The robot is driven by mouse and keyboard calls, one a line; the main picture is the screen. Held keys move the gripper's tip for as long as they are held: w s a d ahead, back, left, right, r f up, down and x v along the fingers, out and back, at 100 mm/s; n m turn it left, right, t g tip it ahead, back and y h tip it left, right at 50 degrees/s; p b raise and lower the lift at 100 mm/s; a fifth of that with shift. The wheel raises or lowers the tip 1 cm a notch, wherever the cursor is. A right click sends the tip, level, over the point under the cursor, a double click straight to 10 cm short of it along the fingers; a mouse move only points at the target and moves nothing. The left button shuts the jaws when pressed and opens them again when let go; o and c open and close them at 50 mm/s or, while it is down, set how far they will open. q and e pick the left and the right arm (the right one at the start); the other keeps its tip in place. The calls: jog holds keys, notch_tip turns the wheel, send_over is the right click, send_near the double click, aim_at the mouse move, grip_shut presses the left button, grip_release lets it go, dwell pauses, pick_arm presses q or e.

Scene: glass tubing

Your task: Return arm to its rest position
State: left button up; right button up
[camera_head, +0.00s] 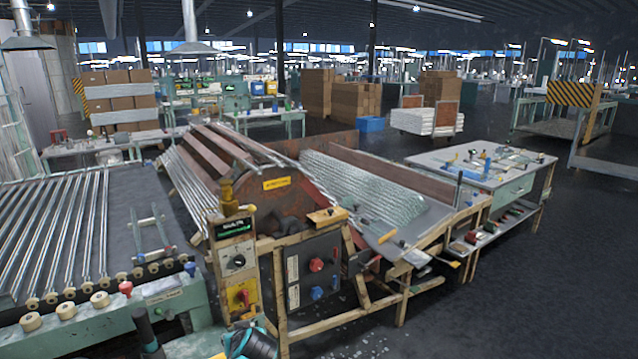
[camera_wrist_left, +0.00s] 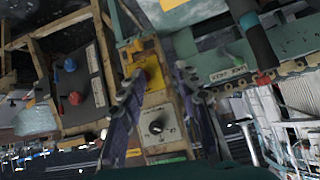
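My left gripper (camera_wrist_left: 159,72) shows in the left wrist view with its two dark fingers well apart and nothing between them. Beyond the fingers is a control post with a pale dial panel (camera_wrist_left: 158,125) and a yellow switch box (camera_wrist_left: 152,72), upside down in this view. In the head view the same post has a black dial (camera_head: 236,262) and a red knob on its yellow box (camera_head: 243,297). A black and teal part (camera_head: 250,343) at the bottom edge of the head view is cut off; I cannot tell its finger state there. My right gripper is in neither view.
A roller bench with glass tubes (camera_head: 60,230) stands at left. A dark panel with red and blue knobs (camera_head: 315,275) sits beside the post on a wooden frame. A sloped tray of tubes (camera_head: 370,190) and a side table (camera_head: 500,175) lie beyond. Open floor (camera_head: 560,280) is at right.

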pick_arm(q)
jog(key=s+d+r+m+h, duration=0.1)
jog(key=s+m+h, duration=0.1)
jog(key=s, duration=1.1)
jog(key=s+d+m+g+h, duration=0.1)
jog(key=s+d+m+h, duration=0.1)
jog(key=s, duration=1.1)
jog(key=shift+d+r+g+h, duration=0.3)
jog(key=shift+r+h, duration=0.1)
jog(key=shift+h, duration=0.1)
